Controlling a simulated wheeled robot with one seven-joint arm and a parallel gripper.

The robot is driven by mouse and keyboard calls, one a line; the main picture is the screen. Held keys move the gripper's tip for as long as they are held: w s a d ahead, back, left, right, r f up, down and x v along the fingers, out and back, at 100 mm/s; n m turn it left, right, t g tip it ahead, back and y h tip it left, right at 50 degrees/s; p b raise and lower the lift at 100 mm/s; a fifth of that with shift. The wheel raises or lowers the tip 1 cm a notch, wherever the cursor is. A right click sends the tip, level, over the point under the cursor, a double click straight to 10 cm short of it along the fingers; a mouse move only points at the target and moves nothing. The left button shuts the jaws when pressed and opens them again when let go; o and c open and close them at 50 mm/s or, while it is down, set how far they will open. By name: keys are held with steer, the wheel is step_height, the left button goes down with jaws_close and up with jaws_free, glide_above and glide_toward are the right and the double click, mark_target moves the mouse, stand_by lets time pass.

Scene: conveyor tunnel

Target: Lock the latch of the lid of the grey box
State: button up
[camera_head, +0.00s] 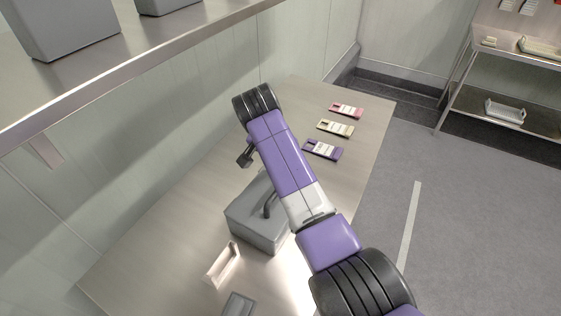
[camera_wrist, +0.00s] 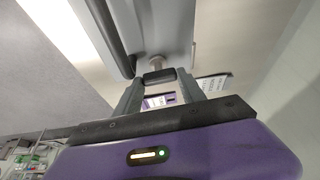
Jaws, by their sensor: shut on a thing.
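The grey box (camera_head: 255,222) stands on the steel table with its lid down and a dark curved handle (camera_head: 269,206) on top. My arm covers its right side in the head view, and the latch is hidden there. In the wrist view the box (camera_wrist: 165,22) fills the upper middle, with the handle (camera_wrist: 106,38) beside it. My gripper (camera_wrist: 158,80) is shut on the latch (camera_wrist: 157,64), a small knob-like part at the box's edge. I cannot tell whether the latch is locked.
Purple (camera_head: 322,150), yellow (camera_head: 336,128) and red (camera_head: 346,110) labelled cases lie at the table's far end. A small open tray (camera_head: 222,265) and a grey object (camera_head: 238,305) lie in front of the box. A wall and shelf (camera_head: 150,50) bound the left; floor is clear at right.

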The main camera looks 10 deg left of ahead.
steer(key=shift+m, duration=0.3)
stand_by(0.4)
steer(key=o, duration=1.4)
steer(key=shift+c, duration=0.2)
